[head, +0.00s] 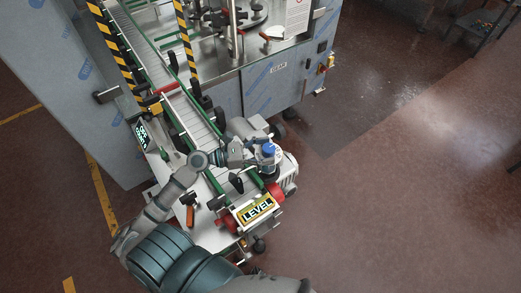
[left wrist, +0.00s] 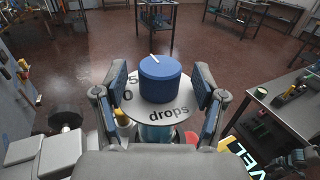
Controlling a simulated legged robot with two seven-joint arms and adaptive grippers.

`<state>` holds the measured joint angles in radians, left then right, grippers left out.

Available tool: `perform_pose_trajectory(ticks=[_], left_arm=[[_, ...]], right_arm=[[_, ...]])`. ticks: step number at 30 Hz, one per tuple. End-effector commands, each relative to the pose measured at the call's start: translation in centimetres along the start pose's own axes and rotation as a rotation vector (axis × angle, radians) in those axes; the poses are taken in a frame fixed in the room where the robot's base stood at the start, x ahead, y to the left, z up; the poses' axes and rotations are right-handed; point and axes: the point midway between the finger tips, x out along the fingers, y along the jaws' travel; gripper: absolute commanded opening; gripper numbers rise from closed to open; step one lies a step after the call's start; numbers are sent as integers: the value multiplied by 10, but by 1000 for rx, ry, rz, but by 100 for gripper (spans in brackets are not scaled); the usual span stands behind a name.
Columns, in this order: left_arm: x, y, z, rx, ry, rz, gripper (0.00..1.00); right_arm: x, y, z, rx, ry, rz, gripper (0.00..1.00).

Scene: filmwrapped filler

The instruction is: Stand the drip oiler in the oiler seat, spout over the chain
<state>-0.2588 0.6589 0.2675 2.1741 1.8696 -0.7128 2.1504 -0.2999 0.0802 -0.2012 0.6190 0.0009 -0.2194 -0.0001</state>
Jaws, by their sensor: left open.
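The drip oiler (head: 268,150) has a blue cap and stands upright, as far as I can tell, at the right side of the conveyor's near end. In the left wrist view its blue cap (left wrist: 160,77) sits on a pale disc marked "drops", with a bluish body partly visible below. My left gripper (head: 254,153) is open at the oiler. In the left wrist view its two fingers (left wrist: 161,95) are on either side of the cap and disc, with gaps beside the cap. I cannot make out the oiler seat or the chain. My right gripper is not in view.
The conveyor (head: 197,122) with green rails runs up to the steel machine (head: 270,88). A yellow "LEVEL" sign (head: 257,209) is at its near end. The floor (head: 400,190) to the right is clear.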

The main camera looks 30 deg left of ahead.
Motion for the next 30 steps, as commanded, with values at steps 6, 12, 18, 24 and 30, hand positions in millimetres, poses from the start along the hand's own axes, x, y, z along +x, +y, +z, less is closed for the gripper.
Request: perform_pose_trajectory(ticks=[6,12,18,24,30], left_arm=[[-28,0,-1,-2,0,3,71],[-75,1,-2,-4,-1,4,71],[-109,2,-2,-2,-2,3,71],[-120,1,-1,-1,-2,0,71],[-120,1,-1,0,-2,0,71]], right_arm=[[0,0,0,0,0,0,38],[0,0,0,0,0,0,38],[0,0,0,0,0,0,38],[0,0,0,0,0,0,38],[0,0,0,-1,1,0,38]])
